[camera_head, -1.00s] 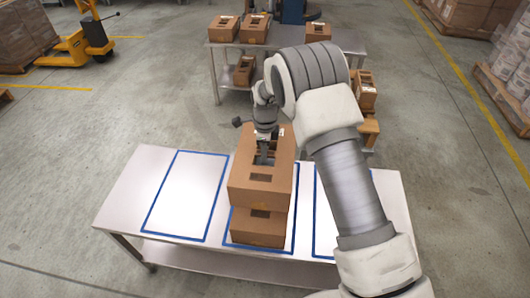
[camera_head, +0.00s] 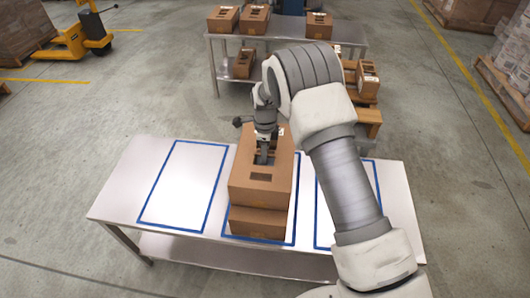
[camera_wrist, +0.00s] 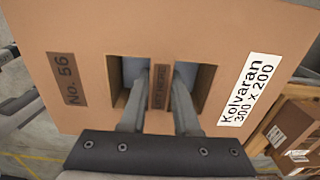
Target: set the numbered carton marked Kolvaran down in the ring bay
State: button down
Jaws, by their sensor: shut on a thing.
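The Kolvaran carton (camera_head: 260,190) is brown, with two hand holes in its top. In the wrist view its top (camera_wrist: 160,40) carries a white "Kolvaran 300 x 200" label and a dark "No. 56" mark. My gripper (camera_wrist: 158,88) has a finger in each hole and is shut on the strip between them; it also shows in the head view (camera_head: 264,155). The carton is upright, directly above a second carton (camera_head: 257,224) in the middle blue-outlined bay. I cannot tell whether the two touch. No ring sign is visible on the bays.
The left bay (camera_head: 185,185) of the pale table (camera_head: 125,190) is empty. My arm covers much of the right bay (camera_head: 325,220). A rear table (camera_head: 285,37) holds several cartons, and a wooden stand (camera_head: 368,115) behind my arm holds more.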

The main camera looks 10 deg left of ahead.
jog(key=shift+f, duration=0.25)
dwell(0.4)
jog(key=c, duration=0.6)
grip_release()
jog(key=shift+o, duration=0.2)
